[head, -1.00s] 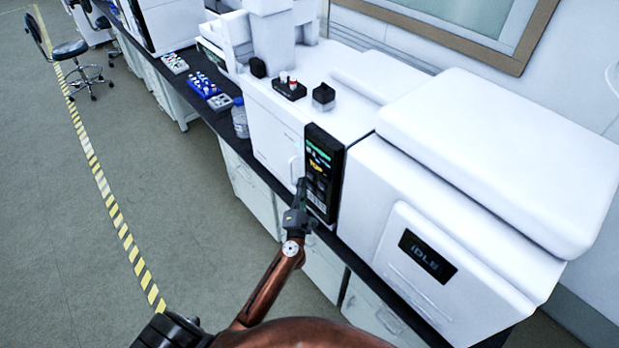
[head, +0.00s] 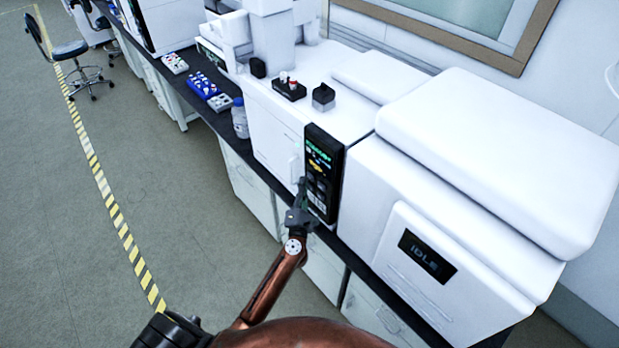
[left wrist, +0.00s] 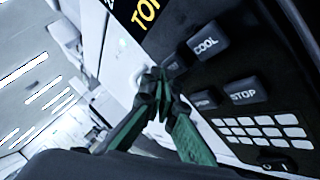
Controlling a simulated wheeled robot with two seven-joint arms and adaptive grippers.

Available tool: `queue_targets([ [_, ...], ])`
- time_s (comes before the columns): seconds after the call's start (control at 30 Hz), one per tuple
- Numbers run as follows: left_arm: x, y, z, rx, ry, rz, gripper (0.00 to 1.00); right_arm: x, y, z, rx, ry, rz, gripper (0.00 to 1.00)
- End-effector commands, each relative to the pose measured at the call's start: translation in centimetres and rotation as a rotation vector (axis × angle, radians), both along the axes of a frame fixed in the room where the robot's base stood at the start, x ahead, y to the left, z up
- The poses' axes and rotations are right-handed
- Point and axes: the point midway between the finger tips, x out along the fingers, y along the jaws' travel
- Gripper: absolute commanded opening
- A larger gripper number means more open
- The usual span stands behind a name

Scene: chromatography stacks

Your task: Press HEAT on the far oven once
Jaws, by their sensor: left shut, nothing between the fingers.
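The oven's black control panel (head: 323,185) stands upright on the front of the white unit in the middle of the head view. My left gripper (head: 301,184) is shut and empty, its tips at the panel's left edge. In the left wrist view, the shut fingertips (left wrist: 157,78) are beside a dark key (left wrist: 173,64) that they partly cover; its label cannot be read. The COOL key (left wrist: 206,46) is up and right of the tips, the STOP key (left wrist: 242,94) lower right. Whether the tips touch the panel cannot be told. My right gripper is not in view.
A larger white unit with an IDLE display (head: 427,255) stands to the right of the panel. A bottle (head: 239,119), a blue vial rack (head: 204,87) and small black blocks are farther back. Striped tape (head: 117,220) crosses the open floor at left.

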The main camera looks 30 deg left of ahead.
Motion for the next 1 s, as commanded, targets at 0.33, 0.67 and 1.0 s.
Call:
queue_targets([
  [0.33, 0.10, -0.05, 0.00, 0.000, 0.000, 0.000, 0.00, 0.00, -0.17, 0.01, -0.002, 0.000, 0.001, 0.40],
  [0.67, 0.46, -0.20, 0.02, 0.000, 0.000, 0.000, 0.00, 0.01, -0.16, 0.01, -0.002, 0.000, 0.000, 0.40],
  [1.0, 0.82, -0.36, 0.04, 0.000, -0.001, 0.001, 0.00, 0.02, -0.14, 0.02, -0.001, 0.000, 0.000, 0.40],
])
